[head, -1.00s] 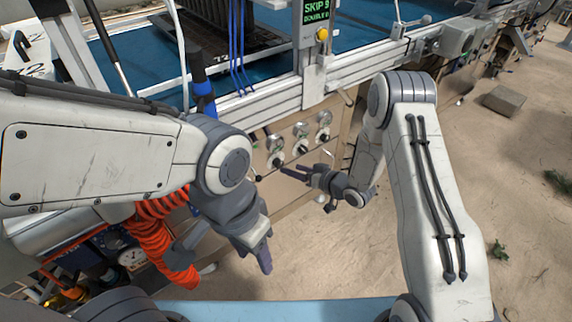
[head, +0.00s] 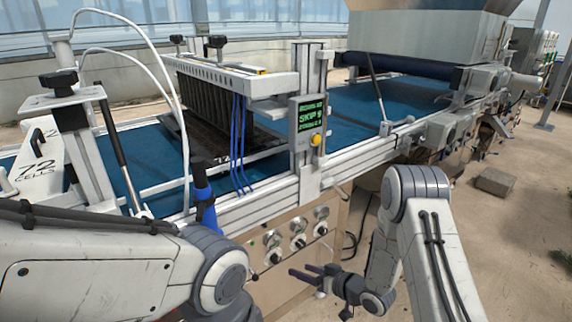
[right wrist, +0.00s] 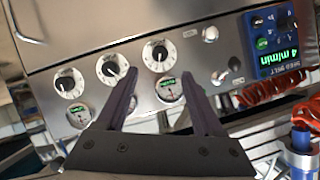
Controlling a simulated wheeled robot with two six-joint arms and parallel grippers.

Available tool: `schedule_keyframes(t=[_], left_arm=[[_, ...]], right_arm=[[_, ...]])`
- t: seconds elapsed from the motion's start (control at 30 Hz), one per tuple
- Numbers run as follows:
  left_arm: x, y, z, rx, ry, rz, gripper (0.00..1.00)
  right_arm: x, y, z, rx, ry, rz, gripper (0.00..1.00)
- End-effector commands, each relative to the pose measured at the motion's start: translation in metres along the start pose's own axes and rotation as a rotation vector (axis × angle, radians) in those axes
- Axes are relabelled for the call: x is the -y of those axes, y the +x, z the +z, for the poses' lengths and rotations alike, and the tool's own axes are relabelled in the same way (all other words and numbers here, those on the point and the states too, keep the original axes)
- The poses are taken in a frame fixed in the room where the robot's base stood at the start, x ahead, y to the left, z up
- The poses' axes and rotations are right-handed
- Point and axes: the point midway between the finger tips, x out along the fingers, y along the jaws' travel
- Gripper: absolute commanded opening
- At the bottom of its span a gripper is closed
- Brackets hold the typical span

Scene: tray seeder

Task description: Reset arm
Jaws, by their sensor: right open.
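My right gripper (head: 308,274) is open and empty in front of the machine's front panel (head: 283,283), with its fingers pointing left in the head view. In the right wrist view, the two dark fingers (right wrist: 160,88) are apart with nothing between them. Behind them are several white-dialled knobs (right wrist: 112,68) and small gauges; I cannot tell the exact gap, but no contact shows.
A seeding machine with a blue belt (head: 345,105) and a dark tray (head: 240,150) fills the middle. A green-lettered display (head: 311,117) stands on its post. In the right wrist view, a control box (right wrist: 275,42) and red coiled hose (right wrist: 270,95) are at right.

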Motion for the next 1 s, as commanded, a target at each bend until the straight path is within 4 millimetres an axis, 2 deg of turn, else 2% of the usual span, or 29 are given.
schedule_keyframes(t=[0.17,0.27,0.37,0.43,0.57,0.7,1.0], left_arm=[[0.0,0.0,0.0,0.0,0.0,0.0,0.5],[0.0,0.0,0.0,0.0,0.0,0.0,0.5],[0.0,0.0,0.0,0.0,0.0,0.0,0.5],[0.0,0.0,0.0,0.0,0.0,0.0,0.5],[0.0,0.0,0.0,0.0,0.0,0.0,0.5],[0.0,0.0,0.0,0.0,0.0,0.0,0.5],[0.0,0.0,0.0,0.0,0.0,0.0,0.5]], right_arm=[[0.02,0.003,-0.029,0.15,-0.133,0.115,0.69],[0.04,-0.008,-0.045,0.268,-0.205,0.21,0.69],[0.065,-0.03,-0.055,0.386,-0.247,0.292,0.69],[0.087,-0.051,-0.059,0.465,-0.26,0.337,0.69],[0.133,-0.1,-0.054,0.618,-0.26,0.386,0.69],[0.181,-0.155,-0.038,0.775,-0.24,0.376,0.69],[0.256,-0.256,0.003,1.035,-0.201,0.267,0.69]])
